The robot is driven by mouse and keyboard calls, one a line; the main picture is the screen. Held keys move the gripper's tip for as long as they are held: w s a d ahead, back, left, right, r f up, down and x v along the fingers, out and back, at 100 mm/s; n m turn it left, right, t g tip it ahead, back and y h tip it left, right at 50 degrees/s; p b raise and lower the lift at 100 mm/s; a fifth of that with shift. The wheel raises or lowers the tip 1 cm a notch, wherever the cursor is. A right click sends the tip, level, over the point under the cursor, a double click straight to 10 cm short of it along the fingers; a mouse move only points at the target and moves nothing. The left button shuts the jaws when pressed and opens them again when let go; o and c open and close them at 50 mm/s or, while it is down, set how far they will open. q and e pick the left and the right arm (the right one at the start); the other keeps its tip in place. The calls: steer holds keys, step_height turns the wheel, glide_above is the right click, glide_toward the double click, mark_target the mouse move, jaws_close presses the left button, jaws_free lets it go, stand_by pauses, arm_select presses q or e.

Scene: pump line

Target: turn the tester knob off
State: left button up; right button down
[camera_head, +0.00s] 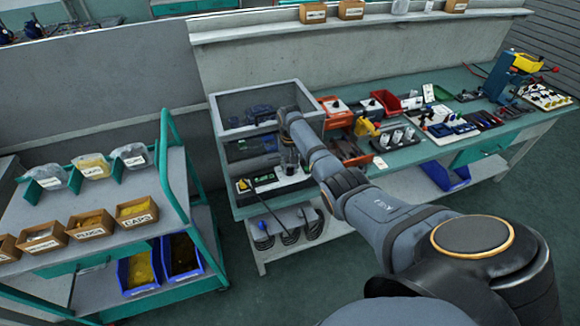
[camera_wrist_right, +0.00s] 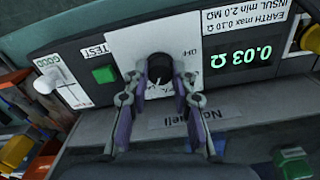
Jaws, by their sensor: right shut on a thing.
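The tester (camera_wrist_right: 225,60) fills the upper part of the right wrist view, seen upside down, with a lit green reading of 0.03 Ω. Its dark round knob (camera_wrist_right: 160,66) sits on a white plate with an upside-down OFF label near it. My right gripper (camera_wrist_right: 159,78) has one finger on each side of the knob and is shut on it. In the head view the right gripper (camera_head: 290,164) is at the tester (camera_head: 263,181) on the bench's left end; the knob is hidden there. My left gripper is not in view.
A grey open-fronted box (camera_head: 265,103) stands behind the tester. A cart (camera_head: 150,205) with part boxes stands to the left.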

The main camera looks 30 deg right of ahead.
steer(key=shift+r+n+p, duration=0.1)
steer(key=shift+n+p, duration=0.4)
steer(key=shift+n, duration=0.5)
steer(key=n+p, duration=0.1)
steer(key=n, duration=0.1)
steer(key=shift+n, duration=0.3)
steer(key=n+p, duration=0.1)
steer(key=n, duration=0.5)
steer(key=shift+a, duration=0.1)
steer(key=n, duration=0.6)
steer(key=shift+n+p, duration=0.35)
steer(key=shift+n, duration=0.05)
steer(key=n, duration=0.6)
steer(key=shift+n, duration=0.3)
steer(key=c, duration=1.1)
jaws_free()
